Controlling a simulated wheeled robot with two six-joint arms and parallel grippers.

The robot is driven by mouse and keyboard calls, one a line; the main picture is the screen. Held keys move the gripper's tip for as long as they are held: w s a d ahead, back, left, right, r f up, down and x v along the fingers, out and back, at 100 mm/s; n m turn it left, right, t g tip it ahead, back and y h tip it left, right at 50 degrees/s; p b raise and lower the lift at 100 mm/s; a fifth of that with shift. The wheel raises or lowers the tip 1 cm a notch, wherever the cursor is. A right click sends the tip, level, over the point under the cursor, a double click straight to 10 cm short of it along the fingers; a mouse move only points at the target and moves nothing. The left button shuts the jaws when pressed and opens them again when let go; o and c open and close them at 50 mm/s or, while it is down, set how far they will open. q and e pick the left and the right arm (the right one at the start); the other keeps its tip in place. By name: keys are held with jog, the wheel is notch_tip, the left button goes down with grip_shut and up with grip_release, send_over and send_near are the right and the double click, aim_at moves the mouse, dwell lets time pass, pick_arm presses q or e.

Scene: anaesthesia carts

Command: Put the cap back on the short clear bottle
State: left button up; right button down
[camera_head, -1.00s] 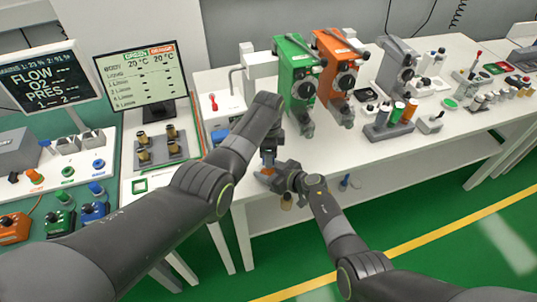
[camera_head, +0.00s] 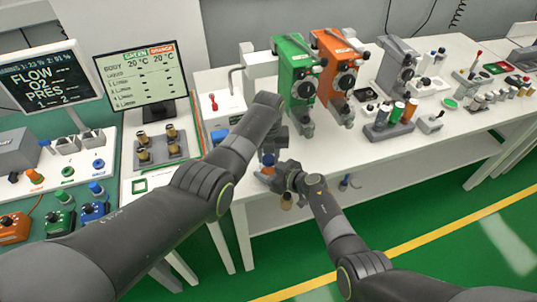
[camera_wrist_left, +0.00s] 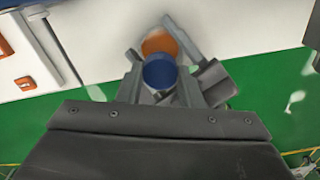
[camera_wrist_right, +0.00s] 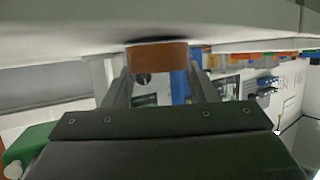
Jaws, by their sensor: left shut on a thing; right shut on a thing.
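My left gripper (camera_head: 269,150) reaches down at the white table's front edge. It is shut on a blue round piece (camera_wrist_left: 160,72), which shows between its fingers in the left wrist view. My right gripper (camera_head: 274,173) comes in from the right, just below. It is shut on a short orange-brown round piece (camera_wrist_right: 158,57). In the left wrist view the orange piece (camera_wrist_left: 158,42) appears just beyond the blue one, overlapped by it. I cannot tell whether they touch, nor which is cap and which bottle; clear walls do not show.
The white table (camera_head: 232,190) lies close beside both grippers. Green (camera_head: 296,75) and orange (camera_head: 336,75) vaporizers stand behind them. A rack of coloured bottles (camera_head: 390,125) is to the right. A small brown thing (camera_head: 286,202) shows below my right gripper. Green floor is open in front.

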pick_arm(q)
jog(key=shift+m, duration=0.8)
jog(key=o, duration=1.1)
jog(key=shift+c, duration=0.2)
jog(key=shift+r, duration=0.1)
jog(key=shift+s+r, duration=0.1)
jog(key=shift+r, duration=2.1)
jog(key=shift+c, duration=0.3)
